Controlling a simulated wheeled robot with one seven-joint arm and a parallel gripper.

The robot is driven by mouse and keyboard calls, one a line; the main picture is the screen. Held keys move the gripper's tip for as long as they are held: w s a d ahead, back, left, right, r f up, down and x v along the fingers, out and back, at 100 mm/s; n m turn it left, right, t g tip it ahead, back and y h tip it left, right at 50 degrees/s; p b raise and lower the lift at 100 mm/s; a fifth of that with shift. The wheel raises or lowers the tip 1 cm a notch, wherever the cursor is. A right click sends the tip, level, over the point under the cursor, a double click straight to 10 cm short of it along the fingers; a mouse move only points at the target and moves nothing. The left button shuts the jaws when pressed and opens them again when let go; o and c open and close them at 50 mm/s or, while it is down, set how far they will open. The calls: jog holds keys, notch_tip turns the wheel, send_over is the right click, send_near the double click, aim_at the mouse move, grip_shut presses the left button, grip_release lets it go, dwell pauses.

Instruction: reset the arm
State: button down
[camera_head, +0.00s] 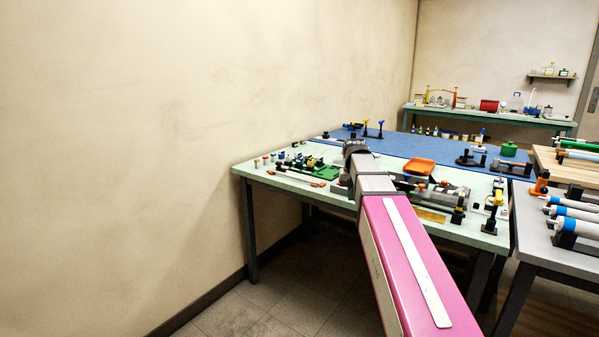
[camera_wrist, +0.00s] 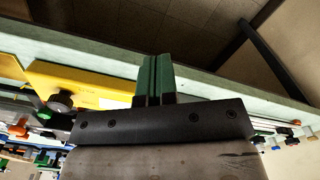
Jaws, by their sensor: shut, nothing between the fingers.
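My gripper (camera_wrist: 154,78) shows in the wrist view as two green fingers pressed together, shut and empty. Past its fingertips are the pale green table edge and the dark floor. In the head view my pink and grey arm reaches forward over the pale green table (camera_head: 262,171); the fingers are hidden there behind the arm.
A yellow block (camera_wrist: 80,85) with a black knob lies left of the fingers in the wrist view. In the head view, an orange tray (camera_head: 420,167), a green fixture (camera_head: 325,172) and several small tools crowd the table. A grey table (camera_head: 535,240) with white rollers stands at right. A bare wall (camera_head: 200,130) fills the left.

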jog(key=s+f, duration=0.9)
jog(key=f, duration=0.5)
jog(key=s+f+n, duration=0.1)
jog(key=s+f, duration=0.9)
jog(key=f, duration=0.4)
jog(key=shift+s+f, duration=0.15)
jog(key=shift+f, duration=0.25)
